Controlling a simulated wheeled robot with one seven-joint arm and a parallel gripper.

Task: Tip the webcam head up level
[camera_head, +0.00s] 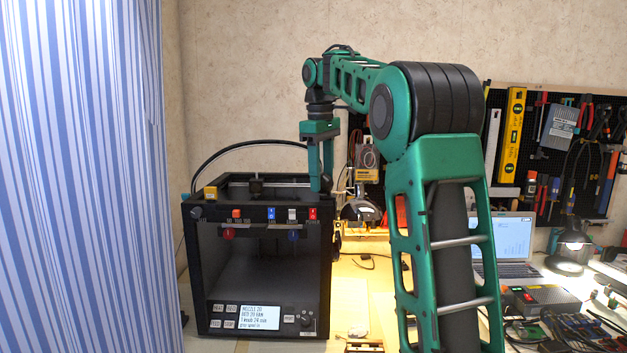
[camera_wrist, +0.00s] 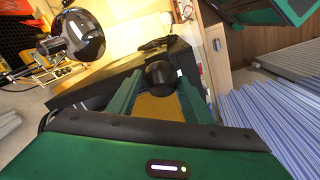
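My gripper (camera_head: 321,188) points down at the top right corner of the black 3D printer (camera_head: 325,260). In the wrist view its two green fingers (camera_wrist: 161,80) are spread, with a gap between them. A small dark rounded thing (camera_wrist: 160,75), which looks like the webcam head, sits between the fingertips. I cannot tell whether a finger touches it, and its tilt is unclear. In the head view I cannot make out the webcam; the fingers or the printer's corner may hide it.
A lamp with a round dark shade (camera_wrist: 82,37) is close by; it also shows right of the printer (camera_head: 360,210). A striped blue curtain (camera_head: 80,180) hangs at the left. A pegboard with tools (camera_head: 545,160), a laptop (camera_head: 503,240) and a desk lamp (camera_head: 571,250) are at the right.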

